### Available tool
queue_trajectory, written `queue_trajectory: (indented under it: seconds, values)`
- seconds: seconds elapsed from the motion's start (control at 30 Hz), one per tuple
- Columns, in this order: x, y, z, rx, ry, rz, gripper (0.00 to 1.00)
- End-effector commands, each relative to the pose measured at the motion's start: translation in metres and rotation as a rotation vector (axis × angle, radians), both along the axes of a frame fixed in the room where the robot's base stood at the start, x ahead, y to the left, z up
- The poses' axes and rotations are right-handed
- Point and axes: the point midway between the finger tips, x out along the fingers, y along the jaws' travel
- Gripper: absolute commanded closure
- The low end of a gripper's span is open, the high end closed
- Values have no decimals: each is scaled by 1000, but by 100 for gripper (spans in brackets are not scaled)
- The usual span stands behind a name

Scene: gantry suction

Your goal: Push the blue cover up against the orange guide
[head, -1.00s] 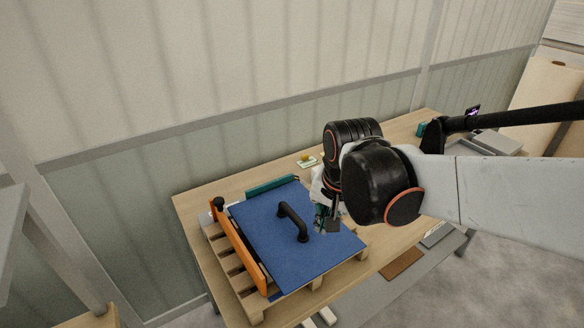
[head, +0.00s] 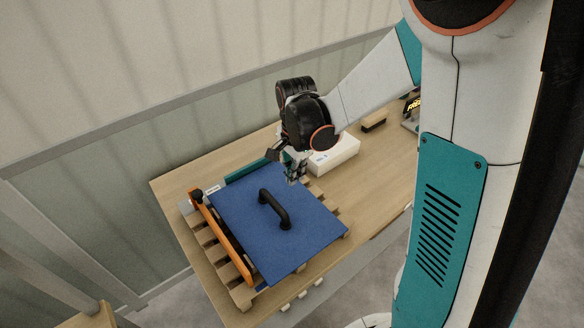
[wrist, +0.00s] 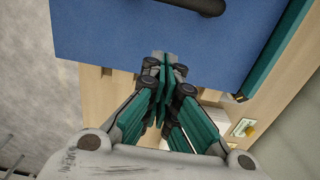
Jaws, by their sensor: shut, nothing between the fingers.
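The blue cover (head: 300,240) lies flat on a wooden pallet, with a black handle (head: 275,208) on top. The orange guide (head: 222,240) runs along the pallet's left side. A narrow dark strip shows between it and the cover's left edge. My gripper (head: 297,178) points down at the cover's far right edge, opposite the orange guide. In the wrist view my gripper (wrist: 163,58) is shut and empty, its tips at the edge of the blue cover (wrist: 120,32). Whether the tips touch that edge I cannot tell.
A teal guide (head: 246,171) borders the cover's back side. The pallet (head: 242,294) stands on a wooden table (head: 385,175). The table's right part is mostly clear.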

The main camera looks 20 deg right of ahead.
Motion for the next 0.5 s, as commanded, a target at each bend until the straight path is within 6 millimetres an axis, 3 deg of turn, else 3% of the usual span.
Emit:
queue_trajectory:
  seconds: [0.03,0.3,0.5]
  values:
    - [1,0,-13,0,0,0,100]
    - [0,0,-65,0,-1,1,100]
    - [-9,28,-61,0,-1,5,100]
